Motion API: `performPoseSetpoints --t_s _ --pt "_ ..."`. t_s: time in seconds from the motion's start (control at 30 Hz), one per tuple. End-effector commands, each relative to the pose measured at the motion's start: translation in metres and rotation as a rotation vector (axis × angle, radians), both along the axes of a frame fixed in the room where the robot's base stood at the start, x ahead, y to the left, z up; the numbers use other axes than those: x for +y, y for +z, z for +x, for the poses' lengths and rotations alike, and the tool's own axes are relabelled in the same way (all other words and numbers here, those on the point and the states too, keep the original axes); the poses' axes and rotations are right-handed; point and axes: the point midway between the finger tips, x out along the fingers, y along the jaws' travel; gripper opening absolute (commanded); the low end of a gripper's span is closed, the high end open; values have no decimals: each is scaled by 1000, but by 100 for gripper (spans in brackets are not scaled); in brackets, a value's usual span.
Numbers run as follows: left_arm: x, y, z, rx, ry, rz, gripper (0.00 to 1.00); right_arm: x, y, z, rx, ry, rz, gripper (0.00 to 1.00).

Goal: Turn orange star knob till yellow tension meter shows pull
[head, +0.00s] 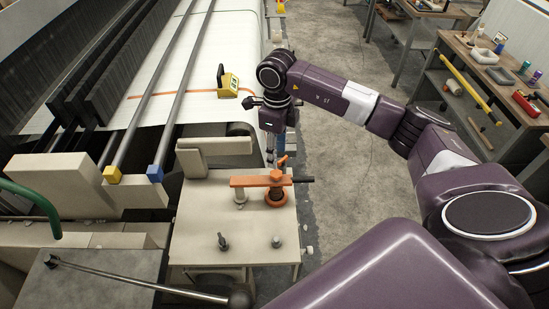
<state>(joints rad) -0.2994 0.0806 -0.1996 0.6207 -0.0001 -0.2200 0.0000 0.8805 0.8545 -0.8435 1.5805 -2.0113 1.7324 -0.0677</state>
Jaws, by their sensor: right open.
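The yellow tension meter (228,83) stands on the white cloth of the loom, with a dark curved part on its left. An orange bar (250,181) with a black handle end lies across the top of a pale machine block. Below its right end is a round orange knob-like part (277,198) around a dark shaft; its star shape is not clear. My right gripper (275,158) points down just above and behind the bar, open. A small orange piece (282,161) shows by its fingertips; I cannot tell whether they touch. My left gripper is out of view.
Two long metal rods (172,85) run along the loom, with yellow (112,175) and blue (155,173) blocks at their near ends. A black-knobbed lever (150,282) crosses the front. A workbench (480,85) with tools stands right, beyond clear floor.

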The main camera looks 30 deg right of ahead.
Motion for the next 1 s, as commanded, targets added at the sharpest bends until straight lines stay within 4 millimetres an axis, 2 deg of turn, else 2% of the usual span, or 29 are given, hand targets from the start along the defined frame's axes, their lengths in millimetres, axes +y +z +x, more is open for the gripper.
performPoseSetpoints --t_s 0.67,0.7,1.0 --pt "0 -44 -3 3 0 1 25 2 -82 -1 3 1 6 41" --pt "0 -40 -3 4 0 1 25 2 -76 0 0 1 5 41" --pt "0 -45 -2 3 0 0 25 2 -78 0 0 2 5 41"
